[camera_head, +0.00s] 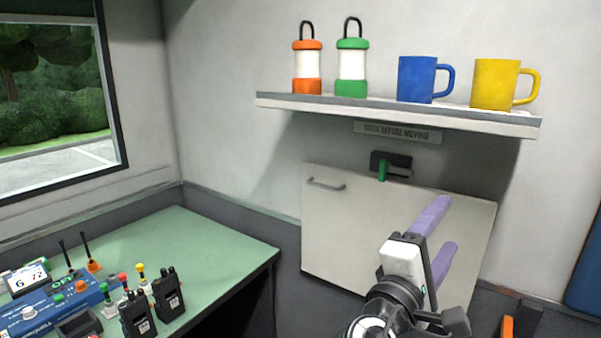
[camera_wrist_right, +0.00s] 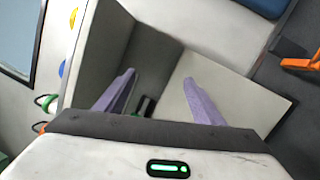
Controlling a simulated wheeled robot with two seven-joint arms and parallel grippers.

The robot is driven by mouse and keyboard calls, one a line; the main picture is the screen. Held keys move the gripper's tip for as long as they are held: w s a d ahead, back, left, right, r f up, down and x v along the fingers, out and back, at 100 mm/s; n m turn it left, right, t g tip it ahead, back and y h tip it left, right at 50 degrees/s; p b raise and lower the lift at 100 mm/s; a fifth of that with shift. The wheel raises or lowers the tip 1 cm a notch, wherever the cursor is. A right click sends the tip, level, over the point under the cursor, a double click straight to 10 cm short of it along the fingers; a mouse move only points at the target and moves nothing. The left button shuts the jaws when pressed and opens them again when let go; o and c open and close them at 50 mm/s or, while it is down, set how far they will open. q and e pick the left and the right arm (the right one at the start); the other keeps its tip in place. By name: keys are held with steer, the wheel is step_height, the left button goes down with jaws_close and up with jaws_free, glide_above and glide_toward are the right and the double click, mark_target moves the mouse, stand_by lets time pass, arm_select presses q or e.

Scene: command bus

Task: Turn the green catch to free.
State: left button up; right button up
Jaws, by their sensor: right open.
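The green catch (camera_head: 382,170) is a short lever on a black plate (camera_head: 398,160) on the wall. It points down over the top edge of a pale folded panel (camera_head: 345,225). My right gripper (camera_head: 447,222) has purple fingers spread apart with nothing between them. It is in front of the panel's right part, below and right of the catch, and apart from it. My left gripper is not in view.
A shelf (camera_head: 400,112) above the catch holds an orange lantern (camera_head: 307,68), a green lantern (camera_head: 352,68), a blue mug (camera_head: 416,80) and a yellow mug (camera_head: 494,84). A sign (camera_head: 398,132) is under it. A green desk (camera_head: 215,238) with radios stands at left.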

steer(key=s+d+r+n+h, duration=0.1)
steer(key=d+h, duration=0.1)
steer(key=d, duration=0.6)
steer(key=s+d+r+n+h, duration=0.1)
steer(key=d+r+h, duration=0.15)
steer(key=d, duration=0.55)
steer(key=s+a+f+n+g+y, duration=0.2)
steer(key=f+y, duration=1)
steer(key=f, duration=2.1)
steer(key=s+a+f+m+g+y, duration=0.2)
steer(key=s+a+f+m+y, duration=0.25)
steer(key=s+f, duration=0.55)
steer(key=s+a+f+m+g+y, duration=0.3)
steer(key=s+f+m, duration=0.35)
steer(key=s, duration=0.65)
steer(key=a+f+m+y, duration=0.1)
steer(key=a+m, duration=0.2)
steer(key=a, duration=0.9)
steer(key=shift+a+f+t, duration=0.2)
steer(key=shift+a+t, duration=0.15)
steer(key=shift+t, duration=0.05)
